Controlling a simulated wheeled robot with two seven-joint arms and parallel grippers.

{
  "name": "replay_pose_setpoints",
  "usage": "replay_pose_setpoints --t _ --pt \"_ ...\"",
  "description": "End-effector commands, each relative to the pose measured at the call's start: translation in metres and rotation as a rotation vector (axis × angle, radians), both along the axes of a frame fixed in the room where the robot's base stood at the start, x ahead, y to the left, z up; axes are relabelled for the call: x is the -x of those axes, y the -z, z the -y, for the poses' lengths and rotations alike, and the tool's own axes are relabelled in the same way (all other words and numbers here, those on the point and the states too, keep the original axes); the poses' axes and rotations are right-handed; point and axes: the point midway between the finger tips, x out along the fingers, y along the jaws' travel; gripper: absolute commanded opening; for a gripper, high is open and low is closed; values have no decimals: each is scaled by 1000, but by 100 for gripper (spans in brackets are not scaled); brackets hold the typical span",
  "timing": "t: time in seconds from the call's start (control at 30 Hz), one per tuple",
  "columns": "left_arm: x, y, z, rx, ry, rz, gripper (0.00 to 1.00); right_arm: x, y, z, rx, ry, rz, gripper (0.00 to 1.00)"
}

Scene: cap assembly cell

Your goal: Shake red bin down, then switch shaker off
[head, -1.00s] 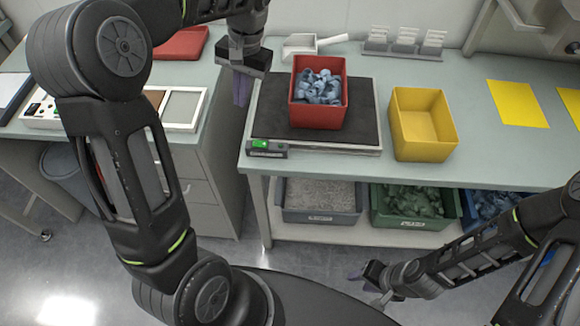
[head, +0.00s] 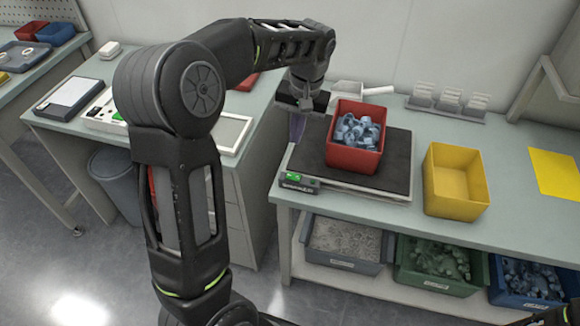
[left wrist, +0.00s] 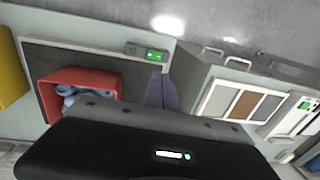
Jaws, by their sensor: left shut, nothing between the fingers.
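The red bin (head: 352,159) holds blue-grey caps and stands upright on the dark top of the shaker (head: 398,160). A small switch panel (head: 299,181) at the shaker's front left corner shows a green light. In the left wrist view, the panel (left wrist: 147,52) also glows green and the red bin (left wrist: 75,80) is partly hidden by my gripper housing. My left gripper (head: 297,128) points down, shut and empty, just left of the shaker and behind the panel. Its fingers also show in the left wrist view (left wrist: 160,92), apart from the bin.
A yellow bin (head: 455,190) stands right of the shaker, with a white scoop (head: 360,90) and a rack (head: 448,103) behind. Bins of parts (head: 433,267) sit on the lower shelf. A side bench with a framed panel (head: 232,134) stands left, across a gap.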

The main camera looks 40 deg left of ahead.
Motion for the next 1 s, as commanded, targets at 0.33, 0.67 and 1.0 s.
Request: replay_pose_setpoints --t 0.33,0.67,1.0 --pt "4 54 -7 -1 -1 -7 0 1 -7 0 2 0 -3 36" --pt "6 114 -13 1 1 -3 0 2 -17 1 4 2 -7 36" --pt "5 132 -15 1 0 0 0 3 -18 1 6 3 -8 36"
